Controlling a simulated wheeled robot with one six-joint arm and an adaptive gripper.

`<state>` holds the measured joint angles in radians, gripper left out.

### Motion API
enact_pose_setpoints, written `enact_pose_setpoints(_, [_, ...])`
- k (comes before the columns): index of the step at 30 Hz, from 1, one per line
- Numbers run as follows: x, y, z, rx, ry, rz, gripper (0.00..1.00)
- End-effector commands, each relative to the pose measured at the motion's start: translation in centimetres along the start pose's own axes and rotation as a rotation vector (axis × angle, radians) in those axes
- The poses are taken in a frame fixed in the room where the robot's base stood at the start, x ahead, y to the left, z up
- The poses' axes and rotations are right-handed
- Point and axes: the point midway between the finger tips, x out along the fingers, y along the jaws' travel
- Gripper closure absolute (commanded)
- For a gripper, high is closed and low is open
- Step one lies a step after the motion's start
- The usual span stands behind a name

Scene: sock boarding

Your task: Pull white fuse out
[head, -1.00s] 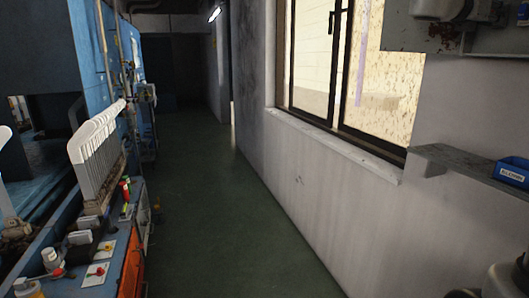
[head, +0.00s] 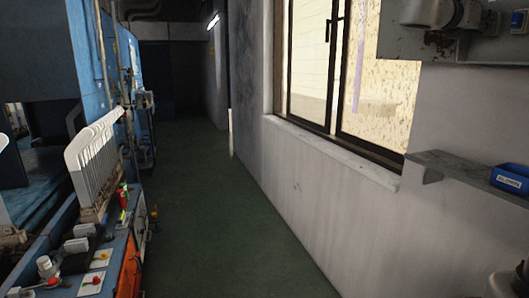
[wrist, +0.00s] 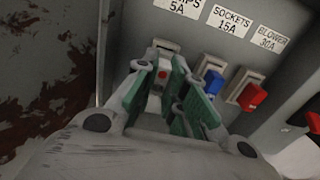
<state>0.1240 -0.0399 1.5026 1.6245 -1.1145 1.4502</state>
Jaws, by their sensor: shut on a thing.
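In the wrist view, the white fuse (wrist: 161,67) with a small red spot sits between the green pads of my gripper (wrist: 163,76). My gripper is shut on it, and the pads hide its sides. The fuse is in front of its holder, under a partly cut-off label ending in "5A". I cannot tell whether it is still seated. A blue fuse (wrist: 212,82), under "SOCKETS 15A", is just right of my gripper. A red fuse (wrist: 251,97), under "BLOWER 30A", is farther right.
A grey, rust-stained panel (head: 480,45) is at the upper right of the head view. A shelf (head: 430,165) with a blue bin (head: 512,178) is below it. A blue machine (head: 90,70) stands left. The green aisle floor (head: 190,210) is clear.

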Motion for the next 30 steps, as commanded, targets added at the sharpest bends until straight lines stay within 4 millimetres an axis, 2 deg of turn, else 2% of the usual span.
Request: enact_pose_setpoints(30, [-3.1,0.0,0.0,0.0,-0.001,0.001,1.0])
